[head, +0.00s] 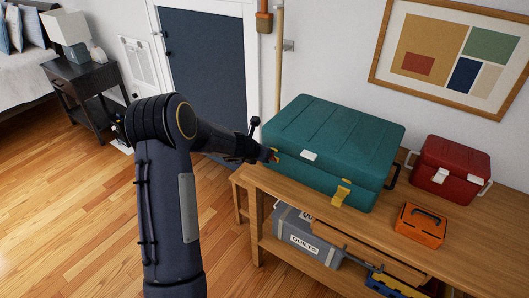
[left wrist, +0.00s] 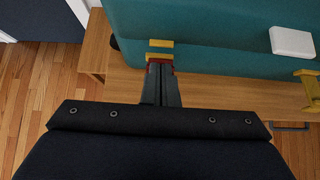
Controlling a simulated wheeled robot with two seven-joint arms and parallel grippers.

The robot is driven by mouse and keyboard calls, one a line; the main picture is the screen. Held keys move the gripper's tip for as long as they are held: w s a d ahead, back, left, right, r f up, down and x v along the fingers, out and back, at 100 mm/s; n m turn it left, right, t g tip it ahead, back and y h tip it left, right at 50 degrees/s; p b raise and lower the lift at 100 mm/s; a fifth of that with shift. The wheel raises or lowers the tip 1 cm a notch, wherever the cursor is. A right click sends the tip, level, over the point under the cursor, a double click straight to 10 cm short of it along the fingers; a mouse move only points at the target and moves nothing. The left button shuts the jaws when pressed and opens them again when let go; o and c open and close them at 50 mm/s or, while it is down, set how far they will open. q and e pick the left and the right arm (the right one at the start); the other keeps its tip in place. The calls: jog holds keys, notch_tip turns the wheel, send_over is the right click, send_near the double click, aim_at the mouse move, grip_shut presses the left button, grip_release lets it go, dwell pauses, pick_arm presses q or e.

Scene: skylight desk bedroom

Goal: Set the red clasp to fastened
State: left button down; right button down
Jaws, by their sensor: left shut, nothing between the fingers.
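A large teal case (head: 330,140) stands shut on the wooden bench; its front also fills the top of the left wrist view (left wrist: 215,30). The red clasp (left wrist: 151,67) is on the case's front, near its left end, below two yellow plates (left wrist: 160,43). In the head view only a small red bit of the clasp (head: 275,155) shows. My left gripper (head: 264,153) is shut and empty, its fingertips (left wrist: 161,72) right at the red clasp and partly covering it. I cannot tell whether they touch it or how the clasp is set. My right gripper is out of view.
A yellow clasp (head: 342,193) and a white block (head: 310,155) are farther right on the case. A red box (head: 450,168) and an orange case (head: 420,224) stand right on the bench (head: 375,235). A grey quilts bin (head: 290,226) sits below. Open floor lies left.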

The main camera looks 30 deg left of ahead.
pick_arm(q)
jog(key=shift+r, duration=0.1)
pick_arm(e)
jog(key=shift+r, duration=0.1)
pick_arm(q)
jog(key=shift+r+p, duration=0.7)
jog(key=shift+p, duration=0.05)
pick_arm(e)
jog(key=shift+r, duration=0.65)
pick_arm(q)
jog(key=shift+r, duration=0.1)
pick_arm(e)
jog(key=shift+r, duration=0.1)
